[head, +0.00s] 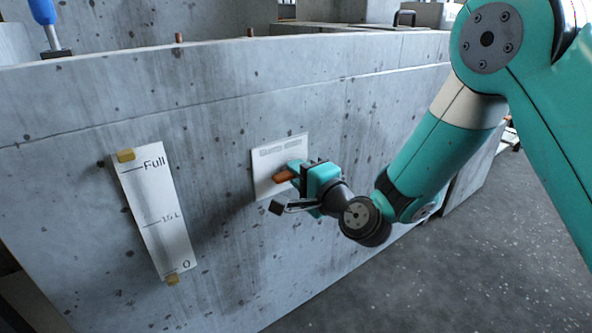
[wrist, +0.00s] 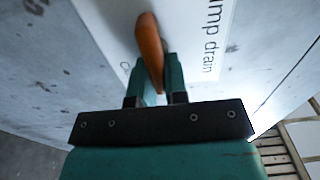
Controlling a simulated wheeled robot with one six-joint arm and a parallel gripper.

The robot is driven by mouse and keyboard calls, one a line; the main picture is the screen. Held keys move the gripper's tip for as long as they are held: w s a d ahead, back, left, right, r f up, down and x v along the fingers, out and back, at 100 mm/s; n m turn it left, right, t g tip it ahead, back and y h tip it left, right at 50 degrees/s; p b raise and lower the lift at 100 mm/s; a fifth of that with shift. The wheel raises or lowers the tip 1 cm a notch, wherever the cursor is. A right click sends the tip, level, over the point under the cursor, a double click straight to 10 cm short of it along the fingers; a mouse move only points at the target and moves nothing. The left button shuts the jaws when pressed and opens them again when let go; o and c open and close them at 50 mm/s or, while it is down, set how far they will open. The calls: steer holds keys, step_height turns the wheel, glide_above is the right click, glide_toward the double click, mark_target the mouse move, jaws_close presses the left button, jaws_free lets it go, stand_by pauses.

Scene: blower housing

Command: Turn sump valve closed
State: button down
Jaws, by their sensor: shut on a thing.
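The sump valve's orange handle (head: 284,176) sticks out in front of a white label plate (head: 263,185) on the concrete wall. In the wrist view the orange handle (wrist: 150,48) runs up from between the fingertips, and the plate (wrist: 205,25) reads "ump drain". My gripper (head: 296,174) is shut on the handle, with one teal finger on each side of it in the wrist view (wrist: 158,82). The valve body behind the handle is hidden. The small lettering near the handle is mostly covered, so I cannot tell the marked positions.
A white level gauge (head: 156,210) marked "Full", "15 L" and "0" is fixed to the wall (head: 90,115) left of the plate. A blue-handled item (head: 45,15) stands at the top left. Bare grey floor (head: 420,285) lies at the lower right.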

steer(key=shift+s+a+f, duration=0.1)
stand_by(0.4)
steer(key=c, duration=1.1)
jaws_free()
steer(key=shift+c, duration=0.2)
